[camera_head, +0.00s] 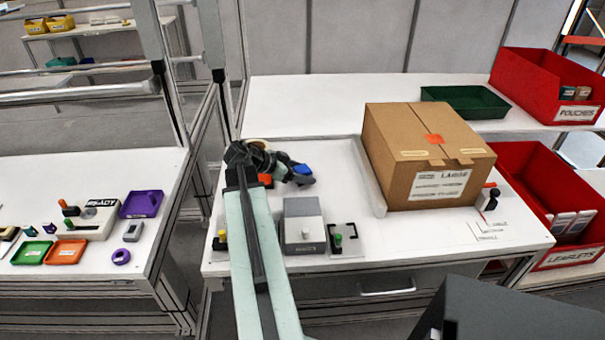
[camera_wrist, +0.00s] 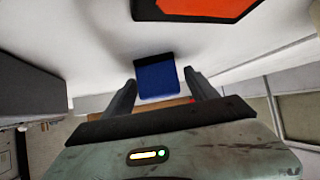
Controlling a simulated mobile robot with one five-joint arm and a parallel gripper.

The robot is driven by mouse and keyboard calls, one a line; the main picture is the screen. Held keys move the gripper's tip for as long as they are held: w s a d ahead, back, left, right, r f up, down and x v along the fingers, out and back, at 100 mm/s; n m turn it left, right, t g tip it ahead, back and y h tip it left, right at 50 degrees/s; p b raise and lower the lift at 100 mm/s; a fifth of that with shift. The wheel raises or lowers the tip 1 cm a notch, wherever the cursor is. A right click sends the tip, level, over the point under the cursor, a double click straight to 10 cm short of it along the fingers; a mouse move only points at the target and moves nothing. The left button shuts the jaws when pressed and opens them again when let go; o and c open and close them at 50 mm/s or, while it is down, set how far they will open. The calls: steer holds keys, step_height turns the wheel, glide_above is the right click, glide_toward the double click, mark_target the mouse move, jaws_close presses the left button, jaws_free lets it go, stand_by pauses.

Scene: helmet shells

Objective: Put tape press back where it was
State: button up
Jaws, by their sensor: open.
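A small blue block (camera_head: 303,169), which may be the tape press, is at the tip of my gripper (camera_head: 298,177) over the white bench. In the wrist view the blue block (camera_wrist: 157,78) with a dark top edge shows between and just beyond the fingertips of my gripper (camera_wrist: 158,82). The fingers are spread, with a gap visible on each side of the block. Whether either finger touches it cannot be told. My arm hides part of the bench and the area around a tan ring (camera_head: 258,144).
An orange item (camera_head: 265,180) lies beside my arm; an orange panel (camera_wrist: 200,6) tops the wrist view. A grey box (camera_head: 303,226) and a fixture with a green knob (camera_head: 338,240) stand nearer. A large carton (camera_head: 425,150) and red bins (camera_head: 545,90) occupy the right.

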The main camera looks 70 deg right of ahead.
steer(key=p+v, duration=0.6)
steer(key=v, duration=0.5)
steer(key=shift+w+a+r, duration=0.15)
steer(key=shift+a+r, duration=0.05)
steer(key=shift+a, duration=0.05)
steer(key=w+a+n+t+p, duration=0.5)
steer(key=w+a+n+t, duration=0.15)
steer(key=w+a, duration=1.65)
steer(key=w+a+n+y, duration=0.1)
steer(key=a+n, duration=0.1)
steer(key=a, duration=0.3)
steer(key=w+a+f+n, duration=0.1)
steer(key=a+n, duration=0.1)
steer(key=a, duration=0.3)
steer(key=w+a+n+t+y+p, duration=0.1)
steer(key=a+n, duration=0.1)
steer(key=a, duration=0.3)
steer(key=shift+w+f+n+y, duration=0.1)
steer(key=shift+f+n+y, duration=0.15)
steer(key=shift+y, duration=0.05)
steer(key=a+f+n+y, duration=0.2)
steer(key=a+n+y, duration=0.3)
steer(key=a+n, duration=0.8)
steer(key=shift+s+a+f+n+y, duration=0.2)
steer(key=shift+s+a+n+y, duration=0.15)
steer(key=shift+a, duration=1.5)
